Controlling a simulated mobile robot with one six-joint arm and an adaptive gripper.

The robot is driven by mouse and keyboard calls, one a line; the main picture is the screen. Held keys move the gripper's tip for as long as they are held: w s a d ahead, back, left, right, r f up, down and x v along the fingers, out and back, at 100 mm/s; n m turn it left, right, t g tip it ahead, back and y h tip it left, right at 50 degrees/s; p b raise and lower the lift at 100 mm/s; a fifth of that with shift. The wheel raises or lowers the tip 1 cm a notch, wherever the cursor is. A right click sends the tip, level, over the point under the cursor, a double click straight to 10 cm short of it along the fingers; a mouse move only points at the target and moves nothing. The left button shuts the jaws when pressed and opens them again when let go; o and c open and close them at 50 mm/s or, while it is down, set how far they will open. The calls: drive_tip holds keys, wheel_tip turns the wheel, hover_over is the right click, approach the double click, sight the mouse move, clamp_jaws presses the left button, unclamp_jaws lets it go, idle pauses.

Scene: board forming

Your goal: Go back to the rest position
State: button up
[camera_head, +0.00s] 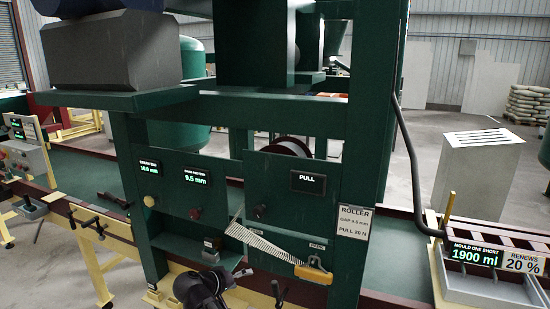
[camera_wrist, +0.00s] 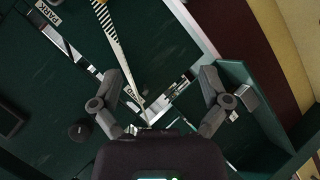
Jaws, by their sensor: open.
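My gripper (camera_wrist: 162,85) is open in the wrist view, with its two dark fingers spread and nothing held between them. Past the fingertips lie the end of a pale toothed strip (camera_wrist: 118,42) and a small metal piece (camera_wrist: 170,92) on a dark green shelf. Whether the fingers touch either one I cannot tell. In the head view, dark parts of my arm and gripper show at the bottom, in front of the green machine's shelf.
The green machine's panel (camera_head: 285,185) and upright post (camera_head: 370,130) stand close behind the shelf. A black bent bar (camera_head: 410,165) hangs right of the post. A grey mould tray (camera_head: 490,290) is at the lower right. Open floor shows at the far right.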

drive_tip(key=s+d+f+m+g+y, duration=0.1)
drive_tip(key=s+d+f+g+y, duration=0.1)
drive_tip(key=d, duration=0.7)
drive_tip(key=s+d+f+m+g+y, duration=0.1)
drive_tip(key=s+d+f+g+y, duration=0.2)
drive_tip(key=d, duration=0.6)
drive_tip(key=s+d+f+m+g+y, duration=0.1)
drive_tip(key=s+d+f+g+y, duration=0.2)
drive_tip(key=s+d, duration=0.3)
drive_tip(key=d+f+g, duration=0.1)
drive_tip(key=d, duration=0.2)
drive_tip(key=shift+s+f, duration=0.15)
drive_tip(key=shift+f, duration=0.15)
